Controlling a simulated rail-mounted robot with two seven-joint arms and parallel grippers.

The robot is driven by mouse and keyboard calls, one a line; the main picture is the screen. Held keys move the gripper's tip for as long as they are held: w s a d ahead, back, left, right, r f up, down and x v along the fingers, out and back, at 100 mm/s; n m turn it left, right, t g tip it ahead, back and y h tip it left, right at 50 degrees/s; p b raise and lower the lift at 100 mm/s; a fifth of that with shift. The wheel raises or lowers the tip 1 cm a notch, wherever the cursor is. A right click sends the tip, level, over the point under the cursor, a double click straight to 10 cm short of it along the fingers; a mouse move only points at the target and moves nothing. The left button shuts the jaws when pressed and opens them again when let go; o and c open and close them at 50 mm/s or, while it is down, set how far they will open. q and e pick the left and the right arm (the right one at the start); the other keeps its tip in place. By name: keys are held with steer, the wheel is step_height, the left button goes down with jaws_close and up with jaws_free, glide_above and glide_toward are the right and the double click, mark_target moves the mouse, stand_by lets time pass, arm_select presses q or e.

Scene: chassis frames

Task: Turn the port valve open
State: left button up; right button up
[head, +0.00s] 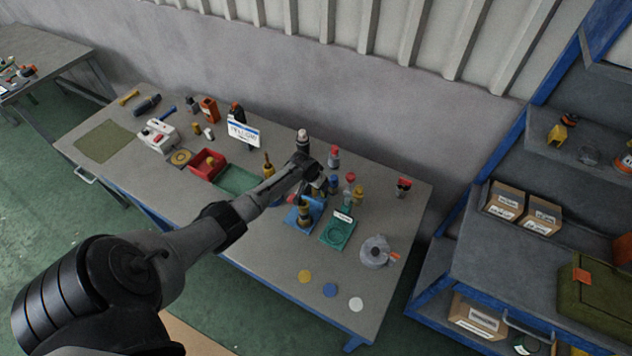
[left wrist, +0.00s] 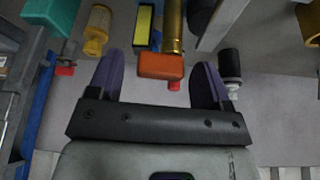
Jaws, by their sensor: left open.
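My left gripper (head: 316,182) reaches over the middle right of the workbench in the head view, among several small upright fittings. In the left wrist view the left gripper (left wrist: 160,82) is open, with two purple fingers set apart. An orange block-like part (left wrist: 162,66) shows between the fingers, with a brass cylinder (left wrist: 173,25) behind it; I cannot tell whether the fingers touch it. A blue stand (head: 292,220) with a dark and brass fitting on it is just below the gripper. I cannot tell which part is the port valve. My right gripper is not in view.
A green plate (head: 331,240) with a ring and label lies right of the blue stand. A grey round fitting with an orange tab (head: 374,251) stands farther right. A red bin (head: 207,164) is to the left. Blue shelving (head: 470,266) stands at the right.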

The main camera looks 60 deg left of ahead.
arm_select(q)
steer(key=v, duration=1.3)
steer(key=shift+r, duration=0.45)
stand_by(0.3)
